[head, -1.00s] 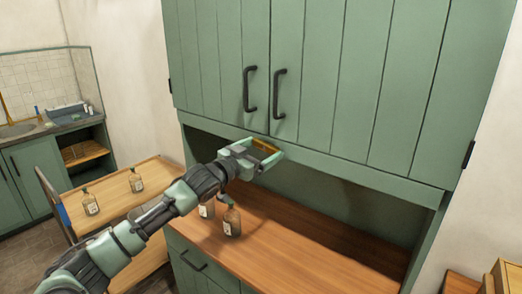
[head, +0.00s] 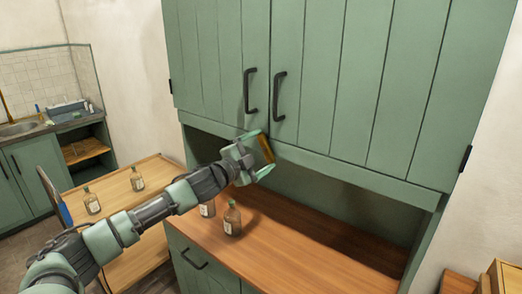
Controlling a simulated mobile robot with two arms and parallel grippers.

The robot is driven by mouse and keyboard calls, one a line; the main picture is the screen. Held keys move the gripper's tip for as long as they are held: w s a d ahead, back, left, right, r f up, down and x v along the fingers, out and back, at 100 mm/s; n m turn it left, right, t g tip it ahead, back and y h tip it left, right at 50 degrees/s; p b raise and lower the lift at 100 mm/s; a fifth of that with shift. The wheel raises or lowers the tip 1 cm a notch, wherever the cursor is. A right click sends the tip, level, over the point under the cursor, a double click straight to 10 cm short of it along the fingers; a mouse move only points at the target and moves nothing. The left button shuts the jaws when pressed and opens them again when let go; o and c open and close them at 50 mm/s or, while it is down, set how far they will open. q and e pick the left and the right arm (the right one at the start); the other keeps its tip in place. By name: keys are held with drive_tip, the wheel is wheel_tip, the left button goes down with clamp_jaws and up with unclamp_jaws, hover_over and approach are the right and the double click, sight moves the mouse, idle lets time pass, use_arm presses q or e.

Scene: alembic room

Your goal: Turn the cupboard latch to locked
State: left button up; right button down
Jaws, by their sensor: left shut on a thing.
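The brass latch (head: 267,150) sits on the lower rail of the green cupboard (head: 350,85), just below where the two closed doors meet. It stands steep, close to upright, with its top tilted left. My left gripper (head: 261,153) is shut on the latch, one finger at its upper end and one at its lower end. The fingers and palm hide part of it. My right gripper is not in view.
Two dark handles (head: 279,97) hang on the doors above. A brown bottle (head: 232,219) and another partly hidden by my arm stand on the wooden counter (head: 310,250). A wooden cart (head: 118,205) with two bottles stands left.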

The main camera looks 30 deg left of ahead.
use_arm(q)
drive_tip(key=m, duration=0.4)
drive_tip(key=shift+m+p, duration=0.4)
drive_tip(key=shift+m, duration=0.5)
drive_tip(key=shift+f, duration=0.1)
drive_tip(key=o, duration=1.1)
drive_tip(key=shift+s, duration=0.1)
